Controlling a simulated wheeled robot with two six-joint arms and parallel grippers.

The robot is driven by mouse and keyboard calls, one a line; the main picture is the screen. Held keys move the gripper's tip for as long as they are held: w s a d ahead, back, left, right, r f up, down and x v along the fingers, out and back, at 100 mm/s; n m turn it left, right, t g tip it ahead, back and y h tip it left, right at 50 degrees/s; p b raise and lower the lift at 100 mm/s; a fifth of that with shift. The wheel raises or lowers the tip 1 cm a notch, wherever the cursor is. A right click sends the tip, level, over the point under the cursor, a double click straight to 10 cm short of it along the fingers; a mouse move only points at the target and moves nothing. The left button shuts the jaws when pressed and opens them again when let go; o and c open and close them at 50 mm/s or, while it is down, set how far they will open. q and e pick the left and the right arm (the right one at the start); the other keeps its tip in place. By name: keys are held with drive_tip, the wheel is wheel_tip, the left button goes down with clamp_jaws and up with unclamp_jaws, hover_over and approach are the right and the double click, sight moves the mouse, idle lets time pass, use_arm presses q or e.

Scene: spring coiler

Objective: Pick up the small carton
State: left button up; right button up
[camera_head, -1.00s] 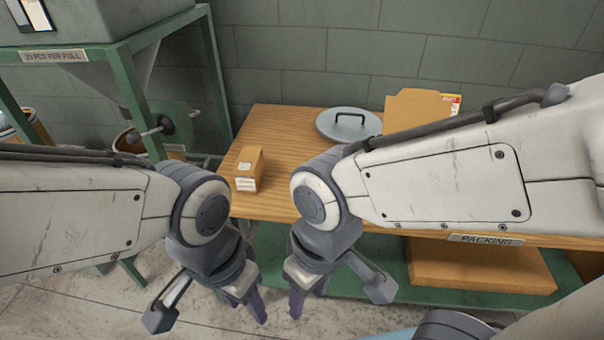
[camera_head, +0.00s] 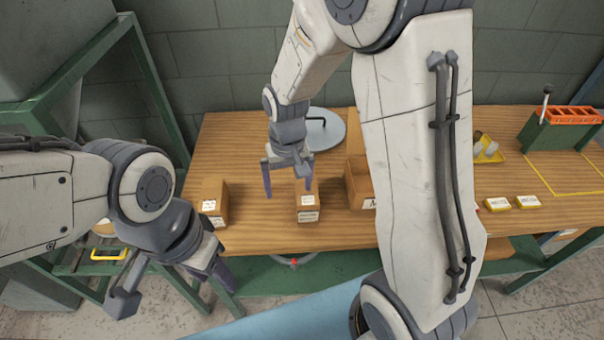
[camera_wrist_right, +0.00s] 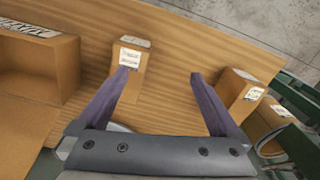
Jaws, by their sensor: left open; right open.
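Two small brown cartons with white labels stand on the wooden table. One carton (camera_head: 308,207) is near the middle; the other carton (camera_head: 213,196) is further left. My right gripper (camera_head: 287,186) is open, above the table by the middle carton. In the right wrist view, the left finger of my right gripper (camera_wrist_right: 160,84) overlaps the middle carton (camera_wrist_right: 133,58), and the left carton (camera_wrist_right: 240,88) is beyond the right finger. Nothing is between the fingers; contact cannot be told. My left gripper (camera_head: 212,274) is open and empty, in front of the table.
A larger brown box (camera_head: 357,186) stands right of the middle carton, partly behind my right arm. A grey round lid (camera_head: 326,130) lies at the back. Yellow labelled packs (camera_head: 527,202) and a green holder (camera_head: 553,130) are at the right. Bare wood lies between the cartons.

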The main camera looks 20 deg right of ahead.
sight(306, 200)
drive_tip(key=w+d, duration=0.1)
drive_tip(key=w+d+f+m+p, duration=0.1)
drive_tip(key=d, duration=0.1)
drive_tip(key=w+d+f+m, duration=0.1)
drive_tip(key=d, duration=0.1)
drive_tip(key=shift+w+d+f+p, duration=0.2)
drive_tip(key=shift+w+d+p, duration=0.05)
drive_tip(key=shift+p, duration=0.05)
wheel_tip(306, 200, down, 5)
drive_tip(key=shift+d+r+p, duration=0.15)
drive_tip(key=shift+p, duration=0.2)
wheel_tip(306, 200, down, 5)
drive_tip(key=shift+s+p, duration=0.1)
drive_tip(key=shift+p, duration=0.9)
drive_tip(key=shift+f, duration=0.4)
use_arm(q)
wheel_tip(306, 200, up, 6)
drive_tip(key=shift+s+f, duration=0.1)
drive_tip(key=shift+f, duration=0.1)
use_arm(e)
clamp_jaws()
